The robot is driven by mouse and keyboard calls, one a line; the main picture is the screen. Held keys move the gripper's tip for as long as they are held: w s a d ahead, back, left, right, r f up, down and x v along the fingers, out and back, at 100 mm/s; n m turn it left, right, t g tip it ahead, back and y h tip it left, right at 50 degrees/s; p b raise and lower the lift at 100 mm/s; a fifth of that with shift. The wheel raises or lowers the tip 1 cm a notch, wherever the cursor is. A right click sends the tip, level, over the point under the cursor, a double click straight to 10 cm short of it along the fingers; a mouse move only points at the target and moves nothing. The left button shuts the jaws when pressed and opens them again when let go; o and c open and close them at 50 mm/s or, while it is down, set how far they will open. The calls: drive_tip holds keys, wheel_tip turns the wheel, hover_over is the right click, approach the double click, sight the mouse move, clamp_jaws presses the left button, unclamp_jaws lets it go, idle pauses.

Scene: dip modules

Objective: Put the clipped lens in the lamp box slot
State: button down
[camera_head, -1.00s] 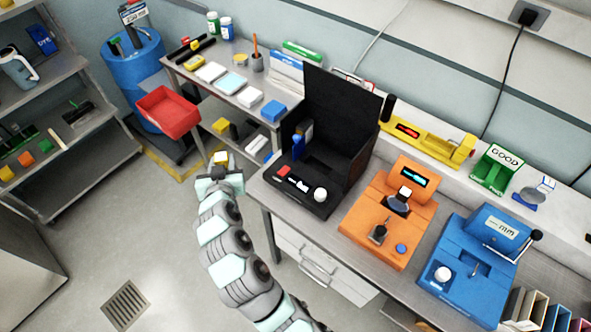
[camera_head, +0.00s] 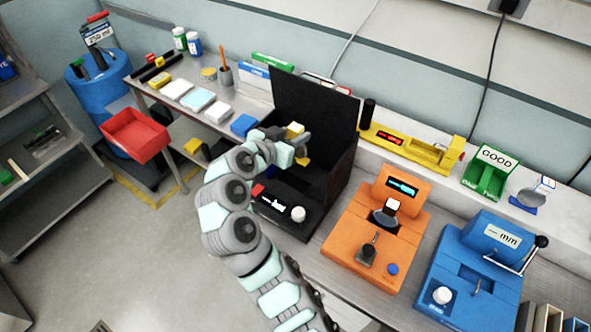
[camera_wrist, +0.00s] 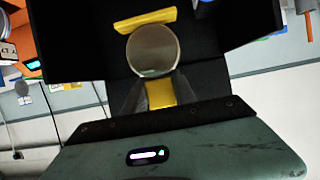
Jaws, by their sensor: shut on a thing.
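The lamp box (camera_head: 318,108) is black, with a tall lid standing open and a control panel at its front. My gripper (camera_head: 302,147) is over the box's open interior, in front of the lid. In the wrist view my gripper (camera_wrist: 160,92) is shut on the yellow clip of the clipped lens (camera_wrist: 153,52), a round, greyish, see-through disc beyond the fingertips. A yellow bar (camera_wrist: 147,19) shows at the lens's far edge; I cannot tell whether it belongs to the clip or the box. The slot cannot be made out, and the lens is not clear in the head view.
An orange instrument (camera_head: 378,225) and a blue instrument (camera_head: 475,265) stand right of the box. A yellow device (camera_head: 410,143) is on the ledge behind. A red bin (camera_head: 135,134) and a side bench with small items are at the left.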

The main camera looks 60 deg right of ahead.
wheel_tip(320, 180, down, 13)
drive_tip(key=shift+r, duration=0.1)
idle(0.3)
drive_tip(key=shift+w+f+b, duration=0.1)
drive_tip(key=shift+f+b, duration=0.1)
drive_tip(key=shift+b, duration=0.1)
drive_tip(key=c, duration=1)
unclamp_jaws()
drive_tip(key=shift+r, duration=0.15)
drive_tip(key=shift+a+r, duration=0.1)
drive_tip(key=shift+a, duration=0.05)
drive_tip(key=v, duration=1.1)
drive_tip(key=shift+a+r, duration=0.1)
drive_tip(key=shift+a, duration=0.2)
